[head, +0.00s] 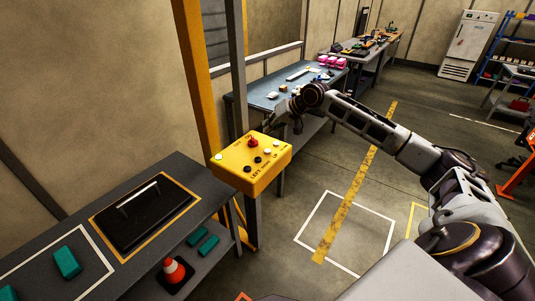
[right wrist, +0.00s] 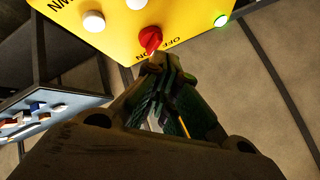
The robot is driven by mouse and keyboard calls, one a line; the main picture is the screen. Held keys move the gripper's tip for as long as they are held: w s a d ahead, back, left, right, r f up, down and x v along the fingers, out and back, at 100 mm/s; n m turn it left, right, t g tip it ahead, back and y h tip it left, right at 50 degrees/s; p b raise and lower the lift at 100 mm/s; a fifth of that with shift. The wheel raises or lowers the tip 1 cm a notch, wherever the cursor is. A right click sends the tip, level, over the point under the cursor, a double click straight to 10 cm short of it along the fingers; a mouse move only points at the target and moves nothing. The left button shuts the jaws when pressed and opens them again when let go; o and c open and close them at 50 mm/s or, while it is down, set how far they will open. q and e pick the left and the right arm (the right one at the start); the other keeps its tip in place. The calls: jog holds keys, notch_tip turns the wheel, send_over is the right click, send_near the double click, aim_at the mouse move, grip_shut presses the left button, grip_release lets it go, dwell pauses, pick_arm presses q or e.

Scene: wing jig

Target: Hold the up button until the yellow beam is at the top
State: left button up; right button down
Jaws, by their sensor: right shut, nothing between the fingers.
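The yellow control box (head: 243,179) stands on a post in the head view, with a red knob (head: 253,143) and several small buttons on its face. My right gripper (head: 288,116) is shut and empty, just beyond the box's back right side. In the right wrist view its fingertips (right wrist: 160,64) are close to the red knob (right wrist: 150,39), by the letters OFF; I cannot tell whether they touch. White buttons (right wrist: 93,22) and a lit green lamp (right wrist: 221,20) show there. A yellow upright (head: 199,75) rises behind the box; I cannot tell which part is the beam. The left gripper is out of view.
A dark bench (head: 205,193) with a black tray (head: 140,215) and teal blocks (head: 67,263) is at left. A blue-topped table (head: 262,97) stands behind.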

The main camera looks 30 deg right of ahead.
aim_at(269, 149)
jog(key=shift+f+b, duration=1)
jog(key=shift+f, duration=0.15)
jog(key=shift+f+b, duration=0.55)
jog(key=shift+f, duration=1.15)
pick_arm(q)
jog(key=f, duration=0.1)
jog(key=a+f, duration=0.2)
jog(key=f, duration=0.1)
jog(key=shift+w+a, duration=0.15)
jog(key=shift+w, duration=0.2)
pick_arm(e)
jog(key=shift+f, duration=0.15)
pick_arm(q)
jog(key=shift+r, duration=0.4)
pick_arm(e)
jog(key=shift+f, duration=0.25)
